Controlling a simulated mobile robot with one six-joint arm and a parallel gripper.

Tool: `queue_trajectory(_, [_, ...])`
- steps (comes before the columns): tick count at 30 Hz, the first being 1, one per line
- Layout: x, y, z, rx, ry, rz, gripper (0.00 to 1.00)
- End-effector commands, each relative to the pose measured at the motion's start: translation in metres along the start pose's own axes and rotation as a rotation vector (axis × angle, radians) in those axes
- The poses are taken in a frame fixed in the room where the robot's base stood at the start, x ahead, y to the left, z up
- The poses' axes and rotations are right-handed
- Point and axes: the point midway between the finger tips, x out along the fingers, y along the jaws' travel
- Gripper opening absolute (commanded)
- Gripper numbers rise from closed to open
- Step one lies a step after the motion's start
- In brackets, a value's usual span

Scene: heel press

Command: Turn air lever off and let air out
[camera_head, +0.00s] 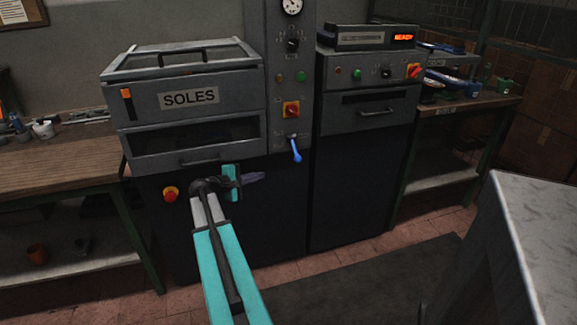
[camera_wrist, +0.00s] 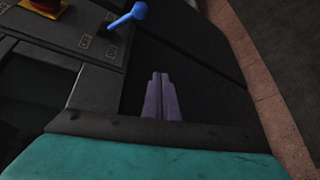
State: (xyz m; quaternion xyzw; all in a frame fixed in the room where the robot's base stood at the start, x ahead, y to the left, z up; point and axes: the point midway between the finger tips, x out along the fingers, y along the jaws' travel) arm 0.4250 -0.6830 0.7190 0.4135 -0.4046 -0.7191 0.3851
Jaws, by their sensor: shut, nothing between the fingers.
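The blue air lever (camera_head: 296,150) hangs downward on the grey centre column of the machine, slightly tilted. In the wrist view the blue air lever (camera_wrist: 127,16) shows at the top, with its ball end to the upper right and small label plates beside its pivot. My gripper (camera_head: 262,177) is left of and below the lever, apart from it, in front of the dark lower panel. In the wrist view my gripper (camera_wrist: 161,78) has its two purple fingers together, with nothing between them.
A red emergency button (camera_head: 171,194) is left of my gripper. The SOLES cabinet (camera_head: 188,98) stands left. A pale grey surface (camera_head: 540,225) stands at right.

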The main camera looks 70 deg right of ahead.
Motion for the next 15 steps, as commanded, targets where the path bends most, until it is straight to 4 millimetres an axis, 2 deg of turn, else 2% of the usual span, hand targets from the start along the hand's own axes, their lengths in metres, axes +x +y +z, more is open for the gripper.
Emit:
queue_trajectory(1, [0.011, 0.014, 0.007, 0.001, -0.021, 0.024, 0.00])
queue_trajectory(3, [0.020, 0.030, 0.017, -0.002, -0.041, 0.051, 0.00])
queue_trajectory(6, [0.026, 0.043, 0.025, -0.005, -0.058, 0.072, 0.00])
queue_trajectory(15, [0.027, 0.046, 0.028, -0.007, -0.063, 0.077, 0.00])
